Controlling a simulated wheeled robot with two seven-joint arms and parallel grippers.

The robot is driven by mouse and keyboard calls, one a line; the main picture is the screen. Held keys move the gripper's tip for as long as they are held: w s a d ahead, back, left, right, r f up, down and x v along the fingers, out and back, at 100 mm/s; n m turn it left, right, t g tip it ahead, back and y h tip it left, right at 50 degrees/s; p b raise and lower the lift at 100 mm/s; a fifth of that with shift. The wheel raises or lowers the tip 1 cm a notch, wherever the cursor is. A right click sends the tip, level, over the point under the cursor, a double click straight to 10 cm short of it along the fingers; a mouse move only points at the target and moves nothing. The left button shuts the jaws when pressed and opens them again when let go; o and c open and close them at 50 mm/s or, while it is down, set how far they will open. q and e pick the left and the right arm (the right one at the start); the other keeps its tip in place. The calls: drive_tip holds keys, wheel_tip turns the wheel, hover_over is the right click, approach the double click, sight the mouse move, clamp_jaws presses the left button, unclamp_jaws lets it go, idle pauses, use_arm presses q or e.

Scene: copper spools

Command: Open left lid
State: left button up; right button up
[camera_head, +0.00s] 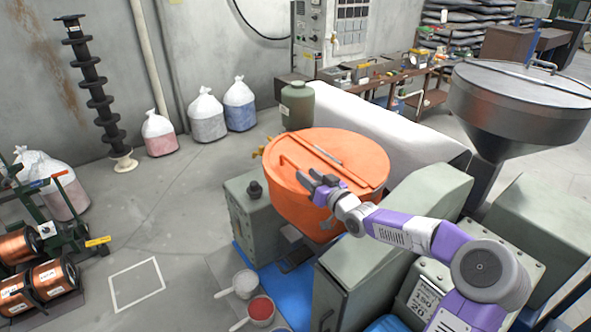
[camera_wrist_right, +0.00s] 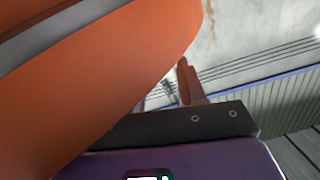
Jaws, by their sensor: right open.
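The orange hopper (camera_head: 295,205) has a round orange lid split by a grey strip (camera_head: 325,158). The left lid (camera_head: 288,178) lies flat and closed, with a thin bent orange handle (camera_head: 292,163) on it. My right gripper (camera_head: 319,182) is open above the front part of the lid, to the right of the handle. No held object shows in it. In the right wrist view a large orange surface (camera_wrist_right: 90,85) fills the left side. A small reddish-brown upright piece (camera_wrist_right: 188,82) stands beyond the dark gripper edge; I cannot tell what it is. My left gripper is out of view.
Green-grey machine housings (camera_head: 385,235) stand in front and right of the hopper. A green canister (camera_head: 297,105) is behind it. A steel funnel (camera_head: 520,105) stands right. Scoops (camera_head: 260,308) with granules sit at lower left of the machine. Open floor (camera_head: 190,230) lies left.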

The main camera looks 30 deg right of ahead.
sight(296, 165)
drive_tip(key=shift+w+a+f, duration=0.1)
drive_tip(key=shift+w+a, duration=0.05)
drive_tip(key=shift+w, duration=1.45)
drive_tip(key=shift+w+a, duration=0.1)
drive_tip(key=shift+w, duration=1.45)
clamp_jaws()
